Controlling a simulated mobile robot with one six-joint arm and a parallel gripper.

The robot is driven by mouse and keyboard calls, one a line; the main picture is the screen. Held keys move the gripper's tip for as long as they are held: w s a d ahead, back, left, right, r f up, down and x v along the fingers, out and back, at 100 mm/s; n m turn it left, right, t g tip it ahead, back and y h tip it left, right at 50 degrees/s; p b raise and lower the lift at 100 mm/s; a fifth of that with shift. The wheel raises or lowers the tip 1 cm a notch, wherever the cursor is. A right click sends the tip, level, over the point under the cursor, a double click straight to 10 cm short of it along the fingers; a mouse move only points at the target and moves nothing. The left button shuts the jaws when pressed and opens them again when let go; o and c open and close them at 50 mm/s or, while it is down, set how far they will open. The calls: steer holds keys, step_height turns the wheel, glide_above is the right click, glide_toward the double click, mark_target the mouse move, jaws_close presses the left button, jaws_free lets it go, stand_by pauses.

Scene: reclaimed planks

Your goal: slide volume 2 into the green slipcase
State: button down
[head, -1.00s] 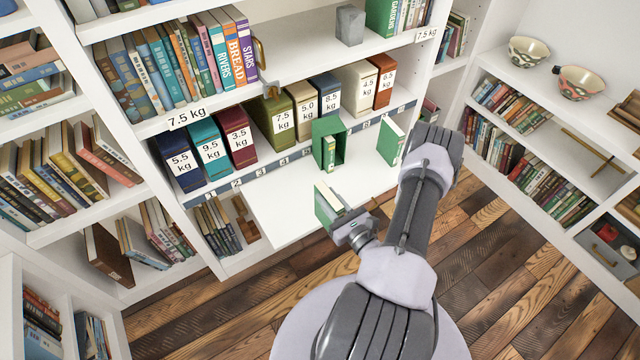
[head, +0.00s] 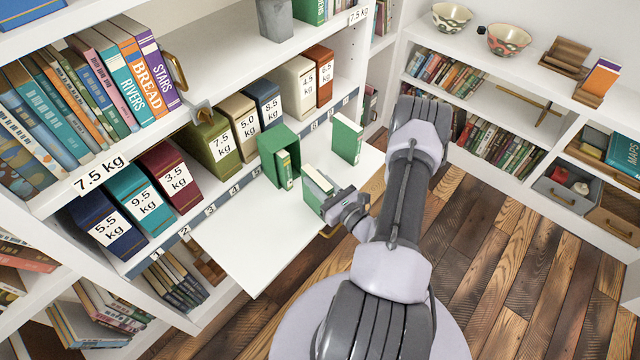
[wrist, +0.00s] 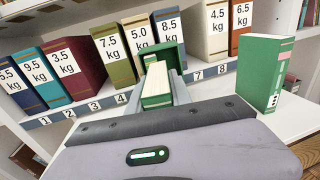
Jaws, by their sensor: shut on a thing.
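The green slipcase (head: 267,151) stands upright on the pull-out white board, its open side facing my arm. A thin green book (head: 284,170) is inside it, with room beside it. My gripper (head: 329,203) is shut on a green volume with pale pages (head: 317,181), held upright just in front and to the right of the slipcase, apart from it. In the wrist view this held volume (wrist: 156,84) lies between the fingers and hides part of the slipcase (wrist: 172,52) behind. Its number is not readable. Another green volume (head: 347,138) stands upright on the board to the right.
Weight-marked box files, such as the olive 7.5 kg one (head: 212,142), line the shelf behind. A numbered strip (head: 225,198) runs along the shelf edge. The white board (head: 250,235) is clear at front left. A grey block (head: 274,18) sits on the shelf above.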

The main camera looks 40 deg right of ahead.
mark_target(304, 169)
steer(key=shift+w+d, duration=0.15)
steer(key=shift+w, duration=1)
steer(key=shift+w+d, duration=0.1)
steer(key=shift+w, duration=1)
steer(key=shift+w+d+b, duration=0.1)
steer(key=shift+w+b, duration=0.3)
steer(key=shift+w, duration=0.6)
steer(key=shift+s, duration=0.4)
